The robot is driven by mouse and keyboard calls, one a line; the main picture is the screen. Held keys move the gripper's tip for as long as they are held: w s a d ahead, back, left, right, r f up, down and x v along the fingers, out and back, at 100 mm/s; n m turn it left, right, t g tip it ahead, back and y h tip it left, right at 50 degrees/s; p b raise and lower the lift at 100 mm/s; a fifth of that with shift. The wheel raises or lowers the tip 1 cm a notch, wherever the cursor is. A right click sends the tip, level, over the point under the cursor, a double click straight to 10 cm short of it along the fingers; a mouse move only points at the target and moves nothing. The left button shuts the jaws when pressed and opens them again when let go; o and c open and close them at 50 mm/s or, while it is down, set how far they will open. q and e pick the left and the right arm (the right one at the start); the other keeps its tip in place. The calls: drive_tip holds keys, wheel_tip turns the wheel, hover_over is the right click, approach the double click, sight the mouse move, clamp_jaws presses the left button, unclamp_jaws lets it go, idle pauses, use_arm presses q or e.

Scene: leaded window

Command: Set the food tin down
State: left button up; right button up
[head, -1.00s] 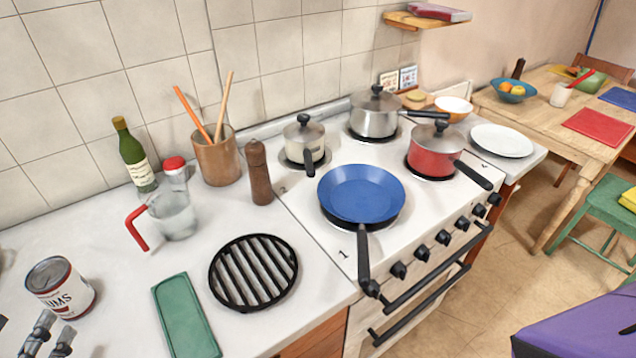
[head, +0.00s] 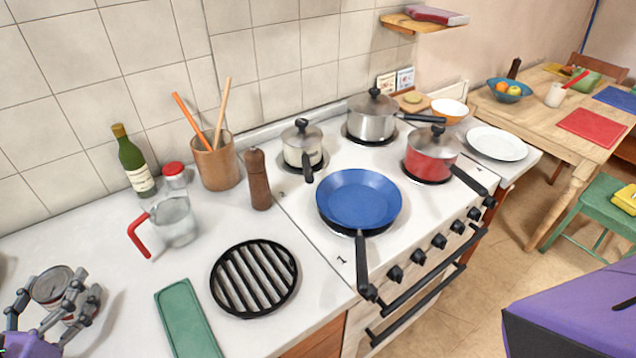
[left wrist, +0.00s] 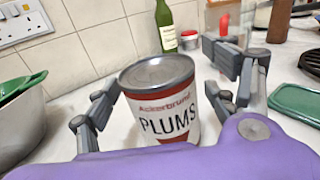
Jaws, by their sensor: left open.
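The food tin (head: 54,290) stands upright on the white counter at the left of the head view. It has a grey metal lid and a white and red label. In the left wrist view the tin (left wrist: 162,105) shows the word PLUMS. My left gripper (head: 54,303) is open, with a finger on each side of the tin. In the left wrist view the gripper (left wrist: 165,95) shows gaps between its fingers and the tin. The tin's lower part is hidden behind my purple gripper body. My right gripper is not seen.
A green board (head: 189,322) and a black round trivet (head: 254,279) lie right of the tin. A glass jug with a red handle (head: 173,222), a bottle (head: 136,163) and a pepper mill (head: 258,180) stand behind.

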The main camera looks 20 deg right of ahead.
use_arm(q)
drive_tip(key=c, duration=1.7)
drive_tip(key=shift+r, duration=0.1)
drive_tip(key=shift+c, duration=0.7)
